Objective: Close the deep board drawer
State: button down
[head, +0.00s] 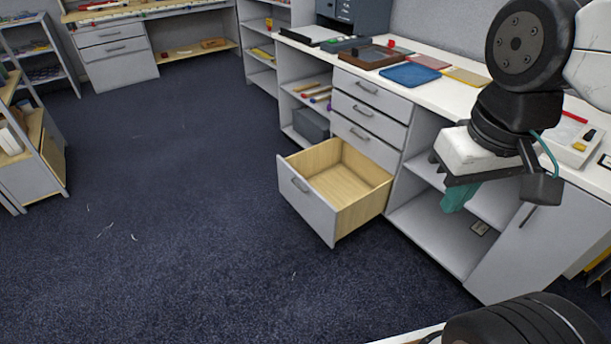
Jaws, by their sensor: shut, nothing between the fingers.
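The deep drawer (307,208) is the lowest in a stack in the white cabinet. It is pulled well out over the floor. My gripper (457,197) is at the right, in front of the open shelf bay beside the drawers. It points down, with teal fingers shut and nothing visible held. It is to the right of the drawer and apart from it in the picture. My wrist hides part of the counter.
Several shut drawers (371,108) sit above the open one. The white counter (440,92) carries a blue mat (410,75) and trays. A cabinet door (530,240) is at the right. Dark carpet (180,230) with a few pale scraps is clear left of the drawer.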

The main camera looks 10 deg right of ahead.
aim_at(336, 188)
jog(key=i, duration=1.4)
jog(key=z, duration=0.35)
